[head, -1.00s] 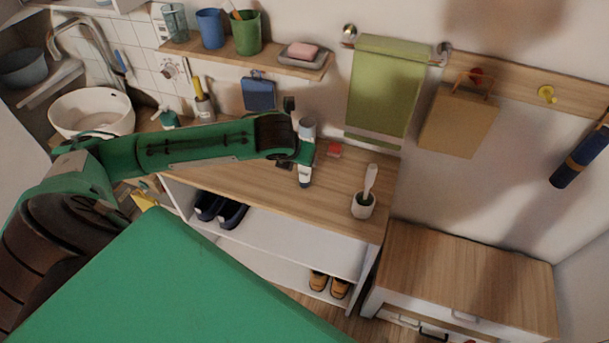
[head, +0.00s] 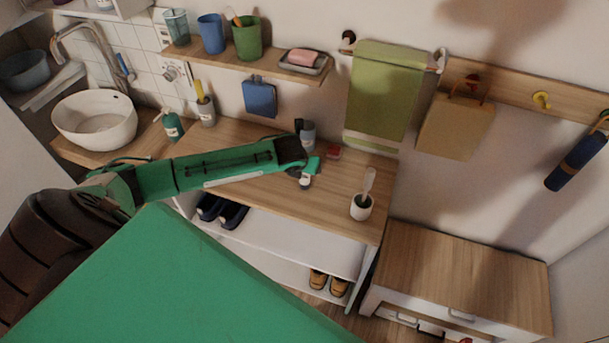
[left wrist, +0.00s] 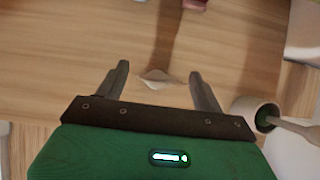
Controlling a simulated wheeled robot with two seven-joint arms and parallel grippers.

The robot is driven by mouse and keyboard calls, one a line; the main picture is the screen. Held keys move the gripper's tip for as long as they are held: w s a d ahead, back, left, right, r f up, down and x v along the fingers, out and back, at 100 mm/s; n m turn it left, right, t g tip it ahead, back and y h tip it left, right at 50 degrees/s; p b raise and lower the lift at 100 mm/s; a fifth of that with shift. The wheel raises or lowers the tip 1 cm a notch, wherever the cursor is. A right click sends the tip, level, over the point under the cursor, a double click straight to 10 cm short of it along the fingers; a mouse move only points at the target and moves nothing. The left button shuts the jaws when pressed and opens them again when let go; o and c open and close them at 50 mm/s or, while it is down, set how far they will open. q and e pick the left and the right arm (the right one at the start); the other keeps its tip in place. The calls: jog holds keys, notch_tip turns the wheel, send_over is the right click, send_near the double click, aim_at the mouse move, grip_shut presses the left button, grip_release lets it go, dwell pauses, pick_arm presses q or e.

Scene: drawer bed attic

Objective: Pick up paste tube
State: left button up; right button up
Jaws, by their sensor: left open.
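The paste tube appears to be the grey and white thing (head: 305,182) on the wooden counter, largely covered by my left gripper (head: 308,160) in the head view. In the left wrist view a small pale, pointed piece (left wrist: 160,78), likely the tube's end, shows between the two fingers of my left gripper (left wrist: 160,72). The fingers are apart, one on each side of it, with visible gaps, so it is not clamped. How far the tube is below the fingertips I cannot tell. My right gripper is not in view.
A white cup with a brush (head: 361,207) stands to the right on the counter, close to the right finger in the wrist view. A small red item (head: 333,152) lies behind. A shelf (head: 240,61) with cups and a soap dish (head: 304,62) hangs above.

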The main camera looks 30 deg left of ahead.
pick_arm(q)
jog(key=shift+w+f, duration=0.25)
jog(key=shift+f, duration=0.15)
jog(key=c, duration=1.4)
jog(key=shift+r, duration=0.1)
